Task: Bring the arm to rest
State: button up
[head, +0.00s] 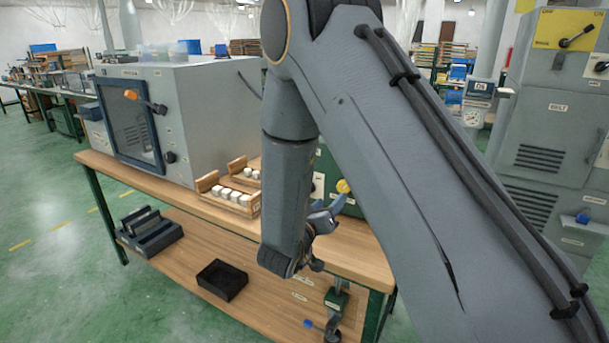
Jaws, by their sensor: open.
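My arm (375,140) crosses the middle and right of the head view, bent at the elbow, with its forearm hanging down in front of the bench. My gripper (324,214) shows partly behind the wrist, above the right part of the bench top. Its jaws are open, and I see nothing held between them. The wrist hides part of the gripper and of the bench behind it.
The wooden bench (350,262) carries a grey cabinet (205,110) with a windowed door and wooden trays (206,183) of white pieces. A green box with a yellow knob (344,186) stands close behind my gripper. A black bin (222,280) sits on the lower shelf. Green floor lies open at left.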

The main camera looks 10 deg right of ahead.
jog(key=s+d+g+y, duration=0.1)
jog(key=s+g+y, duration=0.2)
jog(key=s, duration=0.7)
jog(key=s+d+g+y, duration=0.2)
jog(key=s+g, duration=0.4)
jog(key=s, duration=0.4)
jog(key=s+d+f+n+g+y, duration=0.1)
jog(key=s+g+y, duration=0.3)
jog(key=s, duration=0.6)
jog(key=shift+d+g, duration=0.35)
jog(key=shift+g, duration=0.15)
jog(key=shift+w+f, duration=0.1)
jog(key=shift+f, duration=0.05)
